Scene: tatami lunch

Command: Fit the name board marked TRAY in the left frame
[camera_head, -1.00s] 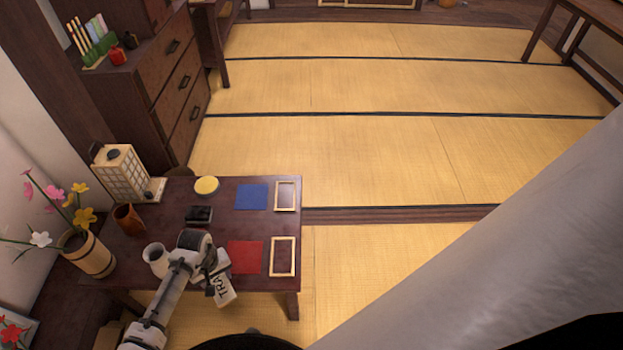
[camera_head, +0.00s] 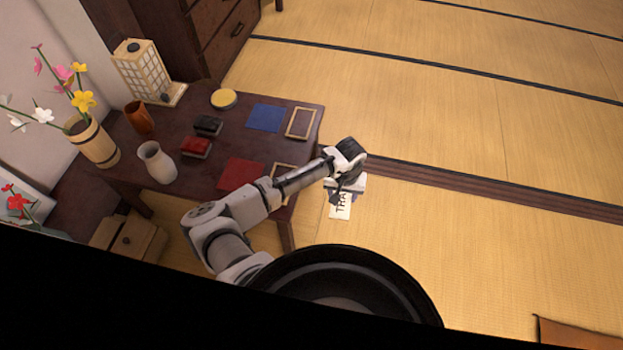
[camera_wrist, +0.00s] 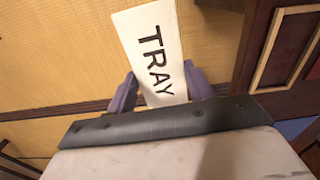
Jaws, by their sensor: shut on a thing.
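The white name board (camera_head: 340,208) with dark letters hangs from my gripper (camera_head: 347,188), past the table's right edge and above the tatami. In the wrist view the board (camera_wrist: 150,45) reads TRAY, and my gripper (camera_wrist: 160,88) is shut on its lower part, one finger on each side. Two pale wooden frames lie at the table's right edge. The far frame (camera_head: 313,123) is fully in view and empty. The near frame (camera_head: 284,167) is partly hidden behind my arm. One frame (camera_wrist: 264,52) shows at the wrist view's right; I cannot tell which.
The dark table (camera_head: 235,150) holds a blue mat (camera_head: 265,117), a red mat (camera_head: 241,174), a black block (camera_head: 208,125), a red block (camera_head: 196,147), a white vase (camera_head: 157,163), a brown cup (camera_head: 139,117) and a yellow-topped round tin (camera_head: 223,99). Open tatami (camera_head: 430,120) lies to the right.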

